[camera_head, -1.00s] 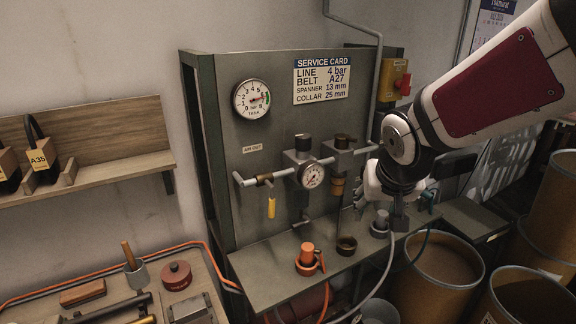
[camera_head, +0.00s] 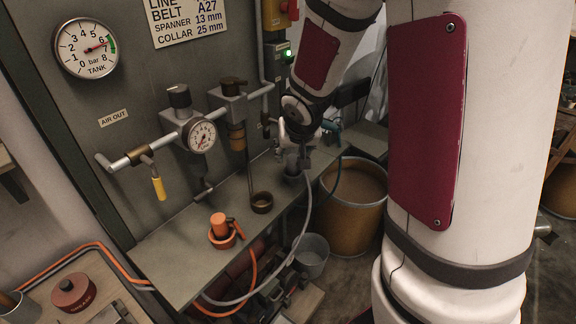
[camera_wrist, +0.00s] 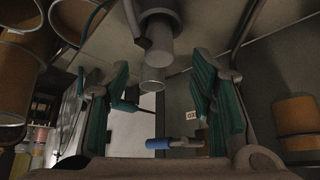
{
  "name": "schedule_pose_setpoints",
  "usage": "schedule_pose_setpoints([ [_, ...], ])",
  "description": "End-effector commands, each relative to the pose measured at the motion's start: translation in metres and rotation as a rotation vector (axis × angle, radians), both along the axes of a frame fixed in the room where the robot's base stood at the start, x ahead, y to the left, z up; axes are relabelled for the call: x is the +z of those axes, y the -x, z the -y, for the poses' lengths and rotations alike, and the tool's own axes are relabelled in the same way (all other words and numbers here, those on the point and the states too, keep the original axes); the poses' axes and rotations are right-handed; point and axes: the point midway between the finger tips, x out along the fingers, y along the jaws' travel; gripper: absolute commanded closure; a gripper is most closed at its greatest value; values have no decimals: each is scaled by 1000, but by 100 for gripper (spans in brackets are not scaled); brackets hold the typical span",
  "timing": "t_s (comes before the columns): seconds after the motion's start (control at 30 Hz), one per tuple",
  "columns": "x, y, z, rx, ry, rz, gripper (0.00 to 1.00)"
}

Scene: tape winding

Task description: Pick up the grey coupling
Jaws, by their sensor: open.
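The grey coupling (camera_head: 292,168) stands on the narrow metal shelf (camera_head: 180,262), right of a dark open cup, with a grey hose hanging nearby. My gripper (camera_head: 303,152) is over it, pointing down, and partly hides it. In the wrist view, a grey cylinder that looks like the coupling (camera_wrist: 158,45) shows ahead between my open teal-padded fingers (camera_wrist: 153,92). I see no finger closed on it. Whether the fingers touch it I cannot tell.
An orange coupling (camera_head: 220,229) with an orange hose and a dark cup (camera_head: 262,202) stand left of it on the shelf. Pipes and a gauge (camera_head: 202,136) are on the panel behind. A drum (camera_head: 352,200) and a bucket (camera_head: 312,256) are below, right of the shelf.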

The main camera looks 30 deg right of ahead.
Motion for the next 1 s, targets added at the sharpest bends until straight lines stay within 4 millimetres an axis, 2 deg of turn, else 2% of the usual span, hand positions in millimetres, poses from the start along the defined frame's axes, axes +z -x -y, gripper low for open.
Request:
schedule_pose_setpoints([
  [0.43,-40,-23,11,0,1,-2,50],
  [0.77,-44,-25,12,-1,0,0,50],
  [1.0,-44,-25,12,-1,0,-1,100],
])
